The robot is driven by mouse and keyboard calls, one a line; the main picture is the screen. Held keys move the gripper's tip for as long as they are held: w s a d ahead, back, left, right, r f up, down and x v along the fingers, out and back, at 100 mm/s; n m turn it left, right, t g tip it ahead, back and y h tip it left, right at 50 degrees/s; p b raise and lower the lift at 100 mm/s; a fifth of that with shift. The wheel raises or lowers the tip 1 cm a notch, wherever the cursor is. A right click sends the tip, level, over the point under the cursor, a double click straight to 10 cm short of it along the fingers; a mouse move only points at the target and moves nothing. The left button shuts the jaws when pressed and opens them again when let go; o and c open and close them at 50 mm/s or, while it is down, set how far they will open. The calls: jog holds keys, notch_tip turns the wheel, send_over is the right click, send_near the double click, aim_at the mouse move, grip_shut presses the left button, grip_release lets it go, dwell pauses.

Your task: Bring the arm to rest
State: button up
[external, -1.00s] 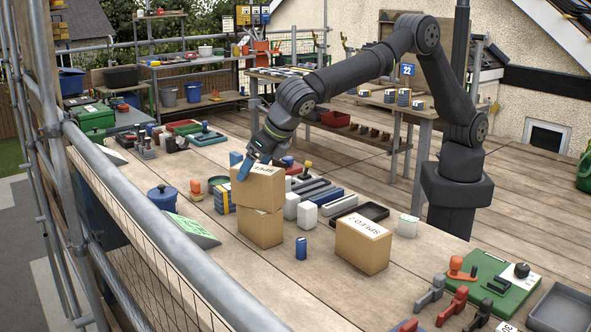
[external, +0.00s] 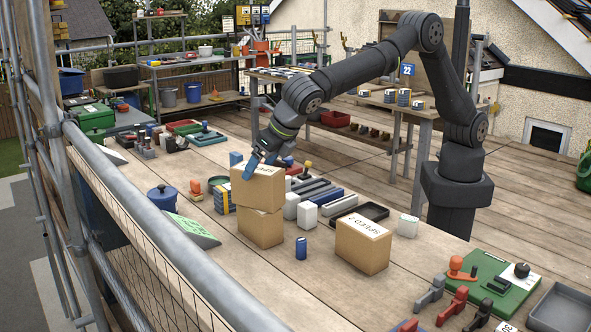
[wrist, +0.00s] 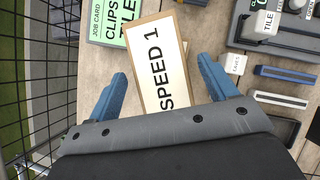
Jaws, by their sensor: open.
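My gripper (external: 250,168) has blue fingers and is just above a stack of two cardboard boxes in the external view. The upper box (external: 270,190) sits on the lower box (external: 258,229). In the wrist view my gripper (wrist: 164,88) is open, with its fingers apart and the box labelled SPEED 1 (wrist: 150,43) between and beyond them. Nothing is held. Whether a finger touches the upper box cannot be told.
A third cardboard box (external: 363,245), a blue can (external: 301,248) and a black tray (external: 359,215) stand near the stack. A blue pot (external: 162,197) and a green job card (external: 192,231) lie to the left. A scaffold rail (external: 165,225) runs along the left edge.

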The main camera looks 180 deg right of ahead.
jog(key=v, duration=0.8)
jog(key=shift+r, duration=0.25)
jog(key=x, duration=1.1)
jog(key=shift+a+f, duration=0.15)
jog(key=shift+d, duration=0.2)
notch_tip(320, 180, up, 4)
jog(key=shift+f, duration=0.15)
jog(key=s+r, duration=0.7)
jog(key=s, duration=0.4)
jog(key=w, duration=0.3)
jog(key=w+d+f, duration=0.1)
jog(key=w, duration=0.1)
jog(key=w+d+f, duration=0.1)
jog(key=w, duration=0.2)
jog(key=shift+w, duration=0.3)
jog(key=w+a+f, duration=0.1)
jog(key=w+f, duration=0.3)
jog(key=w, duration=0.3)
jog(key=w+a+f+m, duration=0.1)
jog(key=w+a+f, duration=0.1)
jog(key=w+f, duration=0.2)
jog(key=w+a+f, duration=0.2)
jog(key=w+f, duration=0.2)
jog(key=w, duration=0.7)
jog(key=shift+a+f+m+t, duration=0.2)
jog(key=shift+f+m+t, duration=0.1)
jog(key=shift+f+m, duration=0.1)
